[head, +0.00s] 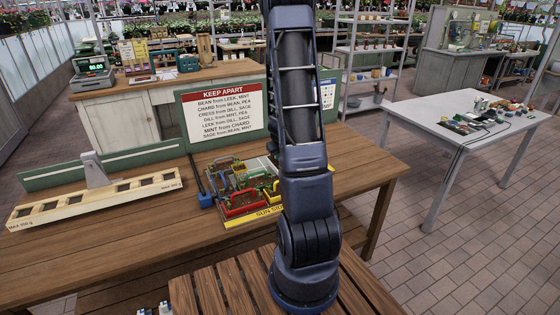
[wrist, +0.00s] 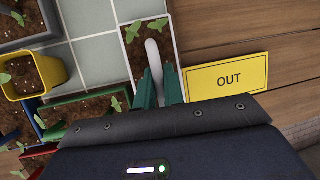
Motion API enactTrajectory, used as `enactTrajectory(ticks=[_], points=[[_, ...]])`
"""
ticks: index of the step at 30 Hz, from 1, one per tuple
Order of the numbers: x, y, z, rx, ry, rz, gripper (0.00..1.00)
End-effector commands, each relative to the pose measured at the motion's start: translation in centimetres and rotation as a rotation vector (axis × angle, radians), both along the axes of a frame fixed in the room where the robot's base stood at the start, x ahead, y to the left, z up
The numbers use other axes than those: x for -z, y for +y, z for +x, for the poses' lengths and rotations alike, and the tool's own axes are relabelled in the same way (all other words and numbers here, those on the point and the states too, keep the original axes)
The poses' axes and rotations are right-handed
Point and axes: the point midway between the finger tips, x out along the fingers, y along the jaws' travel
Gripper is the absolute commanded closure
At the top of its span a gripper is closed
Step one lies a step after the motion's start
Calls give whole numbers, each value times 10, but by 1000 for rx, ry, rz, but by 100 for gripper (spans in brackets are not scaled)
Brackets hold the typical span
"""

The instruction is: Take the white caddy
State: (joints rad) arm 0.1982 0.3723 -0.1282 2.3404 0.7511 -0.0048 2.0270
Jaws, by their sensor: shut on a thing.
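The white caddy (wrist: 122,45) is in the wrist view at top centre, a narrow white-rimmed box with dark soil and small green seedlings. Its pale arched handle (wrist: 152,56) runs down between the two green fingers of my gripper (wrist: 158,88). My gripper is shut on that handle. Whether the caddy rests on the surface or hangs clear of it, I cannot tell. In the head view my arm covers part of the table, and I cannot make out the gripper or the white caddy there.
A yellow OUT sign (wrist: 228,75) lies right of the caddy. A yellow pot (wrist: 45,80) and a green caddy (wrist: 85,110) are at the left, by pale tiles (wrist: 90,62). A KEEP APART board (head: 224,117) and a long wooden planter (head: 95,200) stand on the table.

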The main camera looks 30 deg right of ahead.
Motion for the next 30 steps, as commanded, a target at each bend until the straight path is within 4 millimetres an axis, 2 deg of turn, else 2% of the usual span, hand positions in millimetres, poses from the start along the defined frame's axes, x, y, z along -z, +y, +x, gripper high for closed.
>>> enactTrajectory(ticks=[30], points=[[-78,1,1,-3,-1,0,100]])
